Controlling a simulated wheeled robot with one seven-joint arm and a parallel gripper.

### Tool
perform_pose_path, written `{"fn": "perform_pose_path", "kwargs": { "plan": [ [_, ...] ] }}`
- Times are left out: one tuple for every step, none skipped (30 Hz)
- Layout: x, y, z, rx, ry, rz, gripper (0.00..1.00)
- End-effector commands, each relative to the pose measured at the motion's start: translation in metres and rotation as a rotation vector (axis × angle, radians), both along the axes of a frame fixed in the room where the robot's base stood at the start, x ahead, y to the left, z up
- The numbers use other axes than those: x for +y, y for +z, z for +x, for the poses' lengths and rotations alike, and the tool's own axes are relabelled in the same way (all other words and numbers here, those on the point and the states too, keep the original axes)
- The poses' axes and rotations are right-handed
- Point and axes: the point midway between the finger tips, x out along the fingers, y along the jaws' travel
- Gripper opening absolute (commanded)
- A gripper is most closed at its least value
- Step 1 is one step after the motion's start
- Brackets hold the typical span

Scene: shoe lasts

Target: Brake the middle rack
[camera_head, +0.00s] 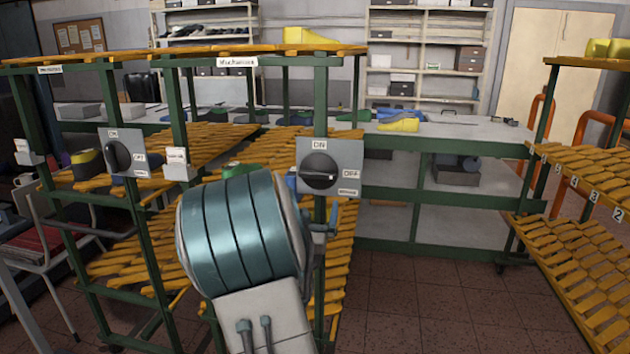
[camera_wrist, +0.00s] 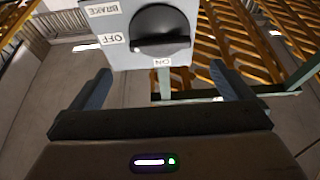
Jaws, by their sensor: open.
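The middle rack (camera_head: 321,115) has green posts and orange slatted shelves. A grey plate (camera_head: 347,158) on its front post carries a round black knob (camera_head: 319,171), with ON above, OFF to the right and BRAKE at lower right. The knob's ridge lies about level, in line with OFF. In the wrist view, the plate (camera_wrist: 120,48) appears upside down, with the knob (camera_wrist: 160,30) at top centre. My gripper (camera_wrist: 163,88) is open, its fingers apart and empty, facing the knob without touching it. In the head view my arm hides most of my gripper and part of the rack.
A left rack (camera_head: 140,190) with its own knob plate (camera_head: 113,137) stands close by. A right rack (camera_head: 540,130) stands across clear tiled floor (camera_head: 440,300). A grey workbench (camera_head: 470,140) with a yellow shoe last (camera_head: 398,125) is behind.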

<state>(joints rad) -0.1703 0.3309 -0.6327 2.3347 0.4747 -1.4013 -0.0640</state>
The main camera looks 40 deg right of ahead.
Motion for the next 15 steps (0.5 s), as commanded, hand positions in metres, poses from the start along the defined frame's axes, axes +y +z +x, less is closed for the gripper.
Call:
{"fn": "perform_pose_path", "kwargs": {
  "plan": [
    [-0.009,0.007,0.007,0.0,-0.002,-0.002,1.0],
    [-0.014,0.01,0.011,0.0,-0.003,-0.002,1.0],
    [-0.02,0.013,0.016,0.0,-0.003,-0.002,1.0],
    [-0.024,0.015,0.02,0.001,-0.002,-0.002,1.0],
    [-0.029,0.018,0.024,0.001,-0.002,-0.002,1.0],
    [-0.034,0.021,0.028,0.0,-0.002,-0.002,1.0],
    [-0.038,0.022,0.032,0.0,0.0,-0.001,1.0],
    [-0.041,0.024,0.035,0.001,-0.001,-0.002,1.0],
    [-0.046,0.026,0.039,0.0,0.0,-0.001,1.0],
    [-0.048,0.028,0.041,0.001,0.0,-0.001,1.0],
    [-0.051,0.029,0.043,0.001,0.0,-0.001,1.0],
    [-0.054,0.03,0.046,0.001,0.0,-0.001,1.0],
    [-0.056,0.031,0.047,0.001,0.0,0.0,1.0],
    [-0.058,0.032,0.049,0.001,0.0,0.001,1.0],
    [-0.059,0.033,0.05,0.001,0.0,0.001,1.0]
  ]
}}
